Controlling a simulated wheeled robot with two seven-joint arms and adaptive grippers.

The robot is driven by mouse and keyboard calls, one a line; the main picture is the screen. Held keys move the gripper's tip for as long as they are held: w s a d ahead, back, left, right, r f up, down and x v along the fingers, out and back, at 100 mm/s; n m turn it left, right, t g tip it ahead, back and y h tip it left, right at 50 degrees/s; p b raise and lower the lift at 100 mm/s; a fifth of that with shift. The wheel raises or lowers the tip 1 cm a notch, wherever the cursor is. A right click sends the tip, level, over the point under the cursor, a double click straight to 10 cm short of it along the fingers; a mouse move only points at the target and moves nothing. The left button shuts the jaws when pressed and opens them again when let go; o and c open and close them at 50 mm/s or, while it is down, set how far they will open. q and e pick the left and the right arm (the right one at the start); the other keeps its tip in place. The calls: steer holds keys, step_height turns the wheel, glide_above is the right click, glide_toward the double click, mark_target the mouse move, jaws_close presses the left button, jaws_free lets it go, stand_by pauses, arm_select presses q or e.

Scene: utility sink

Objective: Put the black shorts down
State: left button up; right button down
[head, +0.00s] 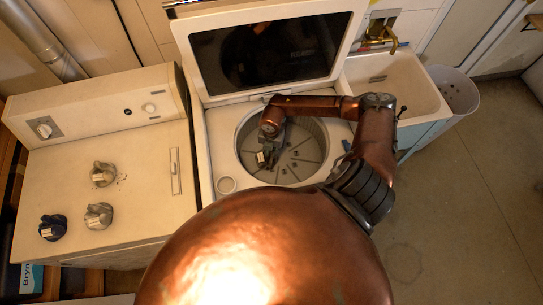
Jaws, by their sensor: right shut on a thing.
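My right gripper (271,146) reaches down into the open washer drum (308,150). It is shut on a small dark crumpled cloth with a pale label, which looks like the black shorts (268,159). The cloth is inside the drum opening, near its left side. I cannot tell whether it touches the drum floor. The gripper's fingers are small here and partly hidden by the wrist. My left gripper is not in view.
The washer lid (270,50) stands open behind the drum. Crumpled grey, pale grey and dark blue cloths (52,228) lie on the dryer top (140,205) at left. A utility sink (395,85) and a white bin (455,90) stand at right. Floor at right is clear.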

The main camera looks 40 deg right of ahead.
steer(key=shift+f, duration=1.75)
steer(key=shift+f, duration=0.1)
steer(key=c, duration=1.8)
jaws_free()
step_height(320, 180, up, 12)
steer(key=shift+r+b, duration=0.15)
steer(key=shift+b, duration=0.4)
